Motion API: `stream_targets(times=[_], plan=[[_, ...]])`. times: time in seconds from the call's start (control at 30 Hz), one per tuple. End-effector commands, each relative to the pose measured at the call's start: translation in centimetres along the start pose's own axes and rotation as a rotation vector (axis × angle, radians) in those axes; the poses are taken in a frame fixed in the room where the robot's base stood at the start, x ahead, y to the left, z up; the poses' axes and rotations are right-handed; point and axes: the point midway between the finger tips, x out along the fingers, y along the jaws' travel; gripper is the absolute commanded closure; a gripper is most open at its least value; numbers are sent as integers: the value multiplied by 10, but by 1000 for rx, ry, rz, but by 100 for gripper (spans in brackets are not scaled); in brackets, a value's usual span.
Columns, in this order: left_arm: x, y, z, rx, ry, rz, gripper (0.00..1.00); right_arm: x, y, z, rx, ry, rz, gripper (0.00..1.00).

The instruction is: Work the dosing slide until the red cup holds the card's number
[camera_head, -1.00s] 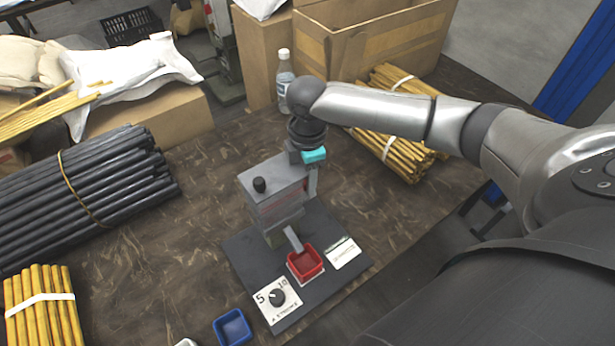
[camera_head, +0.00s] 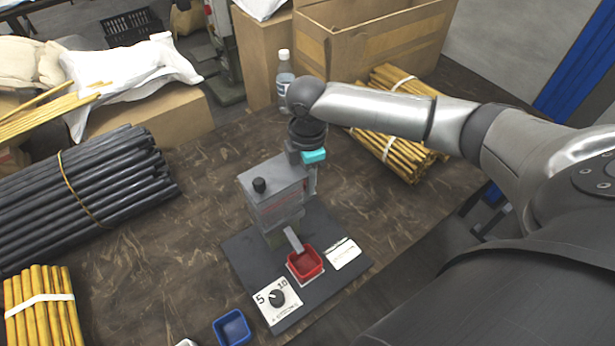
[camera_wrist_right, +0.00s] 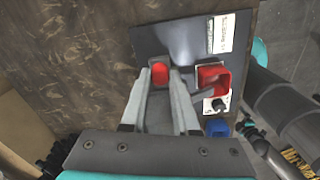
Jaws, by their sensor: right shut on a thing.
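The grey dosing box (camera_head: 275,197) stands on a dark base plate (camera_head: 245,262), with a black knob on top and a sloping chute (camera_head: 293,240). The red cup (camera_head: 305,263) sits under the chute's lower end; I cannot make out its contents. It also shows in the wrist view (camera_wrist_right: 213,78). The white card (camera_head: 344,253) lies right of the cup, its print too small to read. My right gripper (camera_head: 311,183) is at the box's right side, shut on a red piece (camera_wrist_right: 160,74), apparently the slide's handle. My left gripper is not in view.
A dial plate (camera_head: 277,299) marked 5 and 10 lies at the base's front. A blue cup (camera_head: 232,328) stands left of it. Black rods (camera_head: 80,190) lie left, yellow rods (camera_head: 400,150) behind right, and a bottle (camera_head: 284,80) at the back.

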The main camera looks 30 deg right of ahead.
Motion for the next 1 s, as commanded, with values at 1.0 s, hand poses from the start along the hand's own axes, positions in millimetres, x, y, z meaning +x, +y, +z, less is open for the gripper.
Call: stream_targets(times=[1.0], plan=[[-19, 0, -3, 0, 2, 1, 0, -1, 10, 38, 3, -2, -1, 100]])
